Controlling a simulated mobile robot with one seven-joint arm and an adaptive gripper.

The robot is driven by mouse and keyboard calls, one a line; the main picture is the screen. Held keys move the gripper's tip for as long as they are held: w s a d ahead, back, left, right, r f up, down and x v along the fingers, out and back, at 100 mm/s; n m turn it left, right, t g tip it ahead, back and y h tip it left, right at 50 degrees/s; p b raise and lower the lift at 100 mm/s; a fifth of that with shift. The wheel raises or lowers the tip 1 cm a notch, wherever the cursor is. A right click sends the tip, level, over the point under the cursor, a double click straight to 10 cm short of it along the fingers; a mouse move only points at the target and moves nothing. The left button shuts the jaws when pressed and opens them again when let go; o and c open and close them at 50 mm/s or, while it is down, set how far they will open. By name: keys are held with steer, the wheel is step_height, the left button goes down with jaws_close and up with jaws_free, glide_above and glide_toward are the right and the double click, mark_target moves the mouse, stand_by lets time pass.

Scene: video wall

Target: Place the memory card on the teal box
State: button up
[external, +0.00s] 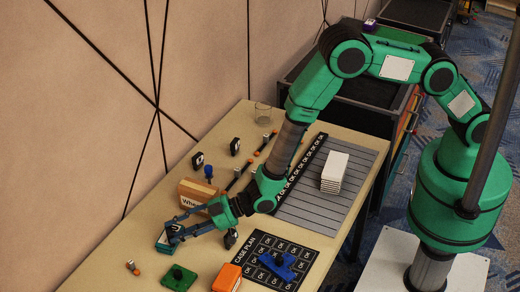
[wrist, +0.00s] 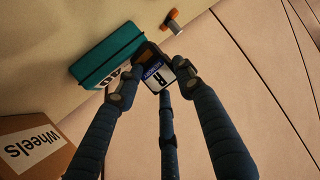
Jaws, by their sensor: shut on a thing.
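The memory card (wrist: 157,70), dark with a white and blue label marked "R", is between my fingertips in the wrist view. My gripper (wrist: 155,82) is shut on it. The teal box (wrist: 105,57) lies on the table just left of the card in the wrist view, with a white label on its side. In the external view the teal box (external: 162,242) is partly hidden by my gripper (external: 172,233), which is low at the table's left edge. I cannot tell whether the card touches the box.
A cardboard "Wheels" box (external: 195,193) stands close behind my gripper. In front are a small orange-ended part (external: 132,268), a green piece (external: 179,278), an orange box (external: 227,278) and a blue piece (external: 278,265) on a black plan mat (external: 300,245). The wall is close on the left.

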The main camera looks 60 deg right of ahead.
steer(key=o, duration=1.1)
steer(key=shift+f, duration=0.1)
steer(key=p+v, duration=0.1)
steer(key=v, duration=1.1)
steer(key=shift+p, duration=0.3)
steer(key=shift+r, duration=0.25)
